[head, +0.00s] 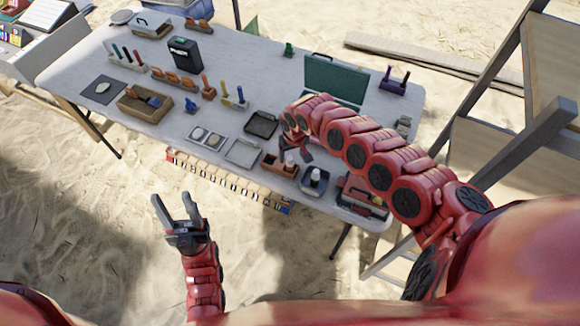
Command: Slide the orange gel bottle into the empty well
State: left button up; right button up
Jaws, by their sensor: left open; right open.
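A small upright orange item (207,86) stands in an orange-brown base near the middle of the table. It may be the orange gel bottle, but it is too small to be sure. A reddish-brown holder (269,163) at the table's front edge has dark recesses and a white-topped item (289,161) at its right. I cannot tell which recess is the empty well. My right gripper (296,158) is open, low over the table by this holder, and partly hides it. My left gripper (178,208) is open and empty, off the table's front side above the sand.
A grey tray (325,179) with a white-topped item stands right of the holder. Flat trays (242,153) and a dark tray (262,125) lie left and behind. A green open case (333,77) stands at the back. My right arm crosses the table's right part.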

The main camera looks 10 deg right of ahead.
aim_at(289, 159)
jog(key=f, duration=0.3)
jog(key=shift+w+a, duration=0.3)
jog(key=shift+a, duration=0.05)
jog(key=shift+w+d+f, duration=0.1)
jog(key=shift+w+f, duration=0.05)
jog(key=shift+f, duration=0.6)
grip_shut()
